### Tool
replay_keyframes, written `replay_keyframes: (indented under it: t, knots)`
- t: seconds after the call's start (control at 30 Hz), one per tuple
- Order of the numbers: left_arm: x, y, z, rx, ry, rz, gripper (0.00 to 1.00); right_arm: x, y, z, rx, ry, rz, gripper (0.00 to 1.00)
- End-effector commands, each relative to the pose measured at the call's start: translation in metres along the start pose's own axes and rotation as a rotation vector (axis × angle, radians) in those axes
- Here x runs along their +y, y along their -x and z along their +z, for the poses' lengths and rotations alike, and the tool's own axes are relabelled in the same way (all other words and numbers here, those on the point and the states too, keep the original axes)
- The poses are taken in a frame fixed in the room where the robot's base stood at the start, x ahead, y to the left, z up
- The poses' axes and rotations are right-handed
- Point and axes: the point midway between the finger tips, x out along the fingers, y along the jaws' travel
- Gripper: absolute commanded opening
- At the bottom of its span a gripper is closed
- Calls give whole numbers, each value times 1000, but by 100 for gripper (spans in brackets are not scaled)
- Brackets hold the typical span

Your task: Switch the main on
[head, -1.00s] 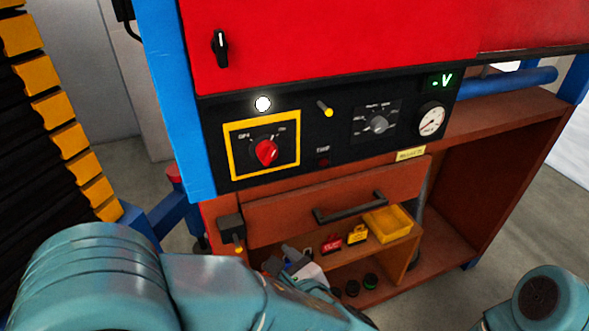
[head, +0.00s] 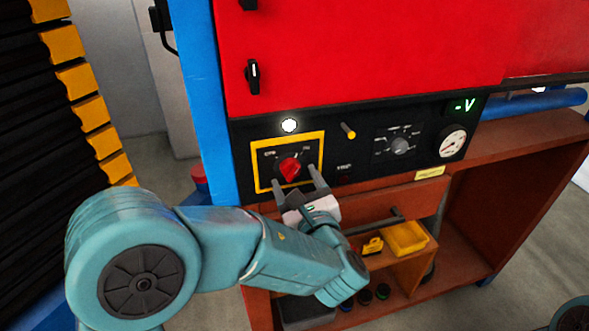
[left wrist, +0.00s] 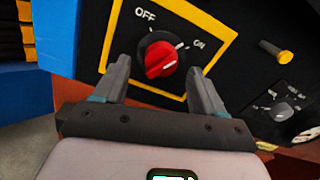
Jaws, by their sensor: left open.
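The main switch is a red rotary knob (head: 291,169) on a black plate with a yellow frame, low on the left of the black panel strip. In the left wrist view the red knob (left wrist: 162,58) sits between OFF at upper left and ON at right. Its grip bar slants up to the right; I cannot tell for sure which mark it points to. My left gripper (head: 297,180) is open in front of the knob, just below it. In the left wrist view the jaws (left wrist: 158,68) stand on either side of the knob, with no clear contact. My right gripper is out of view.
A round white lamp (head: 289,125) glows above the switch, beside a yellow peg (head: 348,130). A grey selector (head: 400,146), a gauge (head: 453,143) and a green "-V" display (head: 465,105) are to the right.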

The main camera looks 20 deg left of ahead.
Motion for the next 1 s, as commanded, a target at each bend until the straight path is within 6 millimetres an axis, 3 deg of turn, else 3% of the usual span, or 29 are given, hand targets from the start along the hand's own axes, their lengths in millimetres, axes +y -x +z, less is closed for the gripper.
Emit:
replay_keyframes:
  t: [0.2, 0.5, 0.67, 0.7, 0.83, 1.0]
  knots:
    - [-1, -21, 0, 1, 0, -2, 70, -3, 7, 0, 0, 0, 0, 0]
    - [-1, -23, -1, 2, 0, -2, 70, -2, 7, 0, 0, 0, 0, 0]
    - [-1, -23, -1, 1, 0, -2, 18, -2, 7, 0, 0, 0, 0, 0]
    - [-1, -23, -1, 2, 0, -2, 14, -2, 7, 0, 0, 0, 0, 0]
    - [-1, -23, -1, 2, -24, -2, 15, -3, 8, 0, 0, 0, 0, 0]
    - [-1, -23, 0, 2, -192, -2, 15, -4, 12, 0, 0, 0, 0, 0]
